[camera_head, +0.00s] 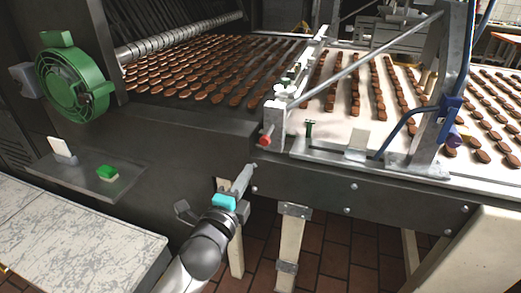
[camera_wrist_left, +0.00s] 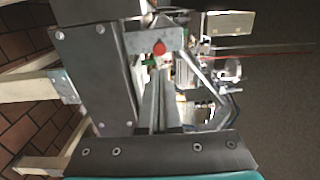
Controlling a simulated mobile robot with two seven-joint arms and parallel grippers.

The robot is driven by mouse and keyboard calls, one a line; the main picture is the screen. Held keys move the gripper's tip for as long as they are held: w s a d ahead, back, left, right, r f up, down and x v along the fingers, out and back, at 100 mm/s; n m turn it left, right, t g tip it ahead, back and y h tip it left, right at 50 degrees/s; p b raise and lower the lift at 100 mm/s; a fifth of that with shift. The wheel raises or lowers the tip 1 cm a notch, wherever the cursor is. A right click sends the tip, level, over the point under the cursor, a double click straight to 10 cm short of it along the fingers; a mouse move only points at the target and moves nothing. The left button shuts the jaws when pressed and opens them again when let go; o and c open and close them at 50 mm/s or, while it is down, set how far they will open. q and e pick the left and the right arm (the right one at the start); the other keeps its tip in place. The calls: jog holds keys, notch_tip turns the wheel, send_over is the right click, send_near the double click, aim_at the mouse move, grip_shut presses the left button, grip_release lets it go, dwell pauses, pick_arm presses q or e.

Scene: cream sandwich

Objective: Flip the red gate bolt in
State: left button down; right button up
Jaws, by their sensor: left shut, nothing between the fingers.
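The red gate bolt (camera_head: 265,136) is a small red knob at the lower end of the gate frame (camera_head: 274,118), at the near edge of the conveyor. In the left wrist view the red bolt (camera_wrist_left: 159,48) shows just beyond the fingertips, near the picture's middle. My left gripper (camera_head: 249,170) is shut and empty. It points up toward the bolt from just below and left of it. The fingers look close to the bolt; I cannot tell whether they touch it. My right gripper is in neither view.
Rows of chocolate-brown pieces (camera_head: 205,60) lie on the conveyor behind the bolt. The conveyor's metal side (camera_head: 335,185) runs to the right of my gripper.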

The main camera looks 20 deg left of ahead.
aim_at(265, 143)
pick_arm(q)
jog(key=w, duration=0.5)
jog(key=w+b, duration=0.1)
jog(key=w, duration=0.4)
jog(key=shift+w+d, duration=0.2)
jog(key=shift+w, duration=0.05)
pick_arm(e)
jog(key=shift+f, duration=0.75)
